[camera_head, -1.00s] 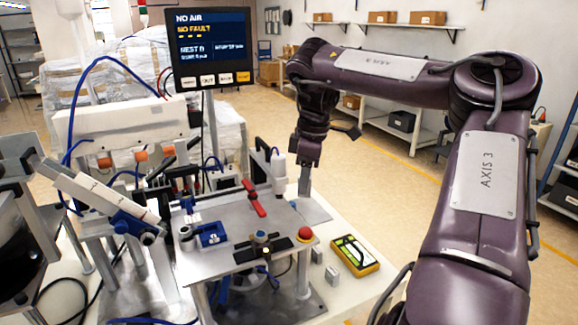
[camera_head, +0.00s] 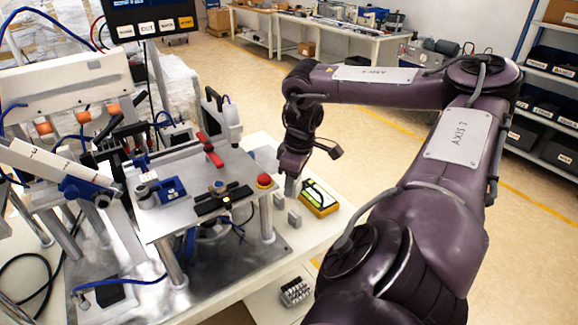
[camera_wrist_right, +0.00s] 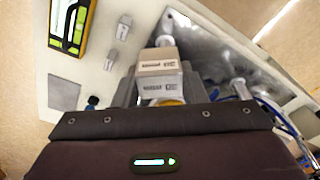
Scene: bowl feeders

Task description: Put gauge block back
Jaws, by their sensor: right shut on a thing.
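My right gripper (camera_head: 289,190) hangs low over the white table (camera_head: 330,222), beside the yellow-and-black case (camera_head: 319,198). In the right wrist view it is shut on a pale block with printed labels (camera_wrist_right: 160,76), which looks like the gauge block. In the head view the held block is hard to make out. Two small grey blocks (camera_head: 280,201) (camera_head: 294,218) stand on the table just in front of the gripper, left of the case; they also show in the wrist view (camera_wrist_right: 124,27) (camera_wrist_right: 111,59). My left gripper is not in view.
A metal fixture plate (camera_head: 165,220) with a red emergency button (camera_head: 264,181) and red handle (camera_head: 209,150) stands left of the gripper. A small rack of metal pieces (camera_head: 295,291) sits lower, in front.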

